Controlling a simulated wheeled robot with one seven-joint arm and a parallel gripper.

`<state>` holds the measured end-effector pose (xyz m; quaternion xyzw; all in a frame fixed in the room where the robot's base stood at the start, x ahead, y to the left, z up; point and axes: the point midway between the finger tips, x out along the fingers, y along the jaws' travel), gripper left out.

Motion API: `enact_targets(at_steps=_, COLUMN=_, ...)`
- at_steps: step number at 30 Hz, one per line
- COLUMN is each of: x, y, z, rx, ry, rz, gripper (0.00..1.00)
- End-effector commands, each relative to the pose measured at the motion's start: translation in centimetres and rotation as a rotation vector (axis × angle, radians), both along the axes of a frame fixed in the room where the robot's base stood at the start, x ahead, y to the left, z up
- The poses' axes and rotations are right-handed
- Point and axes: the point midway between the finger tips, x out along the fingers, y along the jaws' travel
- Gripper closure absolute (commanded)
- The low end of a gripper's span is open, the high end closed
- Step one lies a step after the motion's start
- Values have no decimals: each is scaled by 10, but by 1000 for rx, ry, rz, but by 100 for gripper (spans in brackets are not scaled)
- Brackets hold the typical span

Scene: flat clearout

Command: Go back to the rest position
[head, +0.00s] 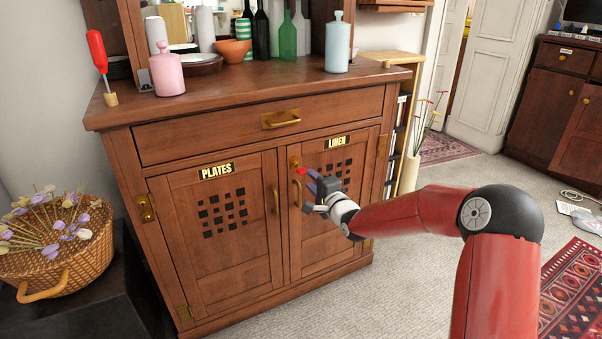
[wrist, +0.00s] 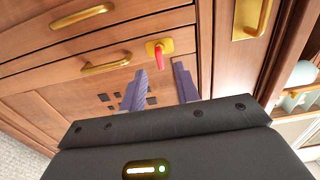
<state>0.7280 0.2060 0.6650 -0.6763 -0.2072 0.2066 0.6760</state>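My gripper (head: 315,181) is in front of the wooden cabinet's right door, labelled LINEN (head: 337,142). In the wrist view its two purple-grey fingers (wrist: 160,76) stand apart, with nothing held between them. A small red key (wrist: 158,58) sits in a brass lock plate (wrist: 166,45), and it lies between and beyond the fingertips. In the head view the red key (head: 302,171) shows just left of the fingers, below the lock plate (head: 294,163). Whether a finger touches the key is unclear. Both cabinet doors and the drawer (head: 210,132) are shut.
The cabinet top (head: 270,75) holds a pink bottle (head: 166,72), a pale blue bottle (head: 338,45), bowls and several bottles. A red screwdriver (head: 98,52) stands at its left. A flower basket (head: 60,262) is at left. Carpet (head: 400,285) is clear below my arm.

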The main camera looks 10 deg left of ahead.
Motion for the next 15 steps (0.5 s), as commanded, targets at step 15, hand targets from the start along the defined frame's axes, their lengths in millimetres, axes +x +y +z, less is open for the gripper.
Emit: enact_targets(at_steps=15, x=-29, y=-17, z=2, rx=-76, ry=0, rz=-3, gripper=69)
